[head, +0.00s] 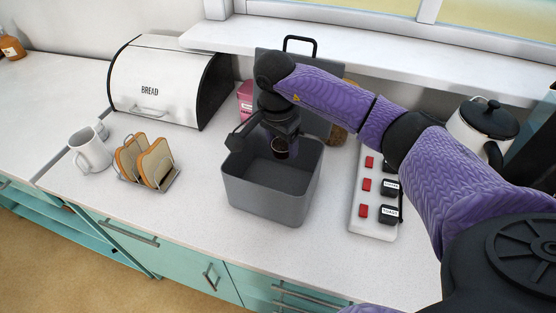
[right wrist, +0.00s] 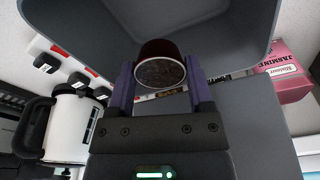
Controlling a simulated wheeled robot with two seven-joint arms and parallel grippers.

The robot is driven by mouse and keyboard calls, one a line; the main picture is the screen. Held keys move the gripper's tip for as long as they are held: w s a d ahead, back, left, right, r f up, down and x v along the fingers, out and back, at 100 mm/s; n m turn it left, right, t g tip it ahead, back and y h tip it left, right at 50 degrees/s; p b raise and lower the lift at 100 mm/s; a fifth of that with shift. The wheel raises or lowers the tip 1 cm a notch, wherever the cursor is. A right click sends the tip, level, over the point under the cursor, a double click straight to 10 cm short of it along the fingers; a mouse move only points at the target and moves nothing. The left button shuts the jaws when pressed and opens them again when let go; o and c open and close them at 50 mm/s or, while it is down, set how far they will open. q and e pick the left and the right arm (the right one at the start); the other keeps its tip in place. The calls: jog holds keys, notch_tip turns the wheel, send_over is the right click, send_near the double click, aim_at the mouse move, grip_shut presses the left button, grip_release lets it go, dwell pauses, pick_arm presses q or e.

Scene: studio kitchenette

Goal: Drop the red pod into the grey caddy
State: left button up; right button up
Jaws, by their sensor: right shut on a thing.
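The red pod (head: 281,151) is a small dark-red cup with a dark, grainy face. My right gripper (head: 279,142) is shut on it, and the pod is just inside or just above the mouth of the grey caddy (head: 265,202); its exact height is hard to tell. In the right wrist view the pod (right wrist: 160,66) sits between the two fingertips, with the caddy's grey walls (right wrist: 245,115) around it. The caddy is an open box upright on the white counter. Its floor is partly hidden by my gripper. My left gripper is not in view.
A toast rack (head: 150,165), a white mug (head: 90,152) and a bread bin (head: 160,85) are on the left. A pink box (head: 245,100) and a black-lidded white pot (head: 480,125) stand behind.

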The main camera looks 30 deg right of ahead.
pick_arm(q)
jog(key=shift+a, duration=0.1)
pick_arm(e)
jog(key=shift+f, duration=0.1)
jog(key=o, duration=1.2)
pick_arm(q)
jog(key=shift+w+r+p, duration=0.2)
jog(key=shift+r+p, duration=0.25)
jog(key=shift+p, duration=0.2)
pick_arm(e)
notch_tip(320, 180, up, 10)
jog(key=a, duration=0.1)
jog(key=shift+s, duration=0.2)
